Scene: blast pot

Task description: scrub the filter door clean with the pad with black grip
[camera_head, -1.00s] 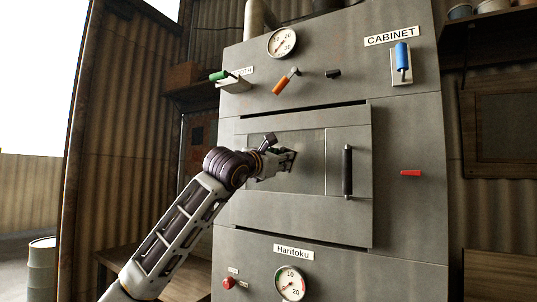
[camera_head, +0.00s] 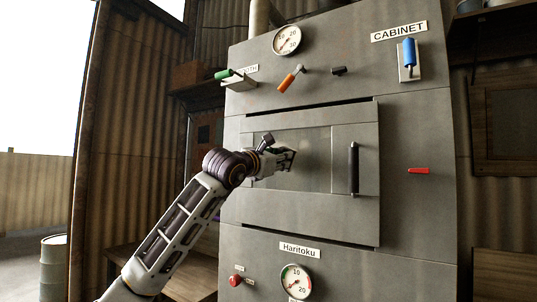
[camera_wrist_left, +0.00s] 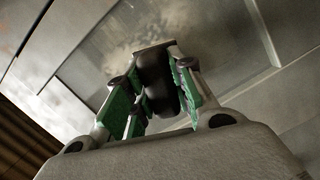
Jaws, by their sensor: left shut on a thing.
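The filter door (camera_head: 318,148) is a grey hinged panel with a lighter recessed area and a black vertical handle (camera_head: 353,168) on its right; it looks shut. My left gripper (camera_head: 284,159) is in front of the left-middle of the recessed area. In the left wrist view its green-lined fingers (camera_wrist_left: 157,92) are shut on the black grip (camera_wrist_left: 155,72) of the pad. The pad's scrubbing face is hidden, so I cannot tell whether it touches the door. A pale, blotchy patch (camera_wrist_left: 128,38) shows on the door beyond the grip. My right gripper is not in view.
Above the door are a gauge (camera_head: 286,40), a green lever (camera_head: 229,74), an orange lever (camera_head: 289,80) and a blue cabinet lever (camera_head: 409,58). A red lever (camera_head: 418,170) is at the right. Below are another gauge (camera_head: 296,282) and a red knob (camera_head: 235,280).

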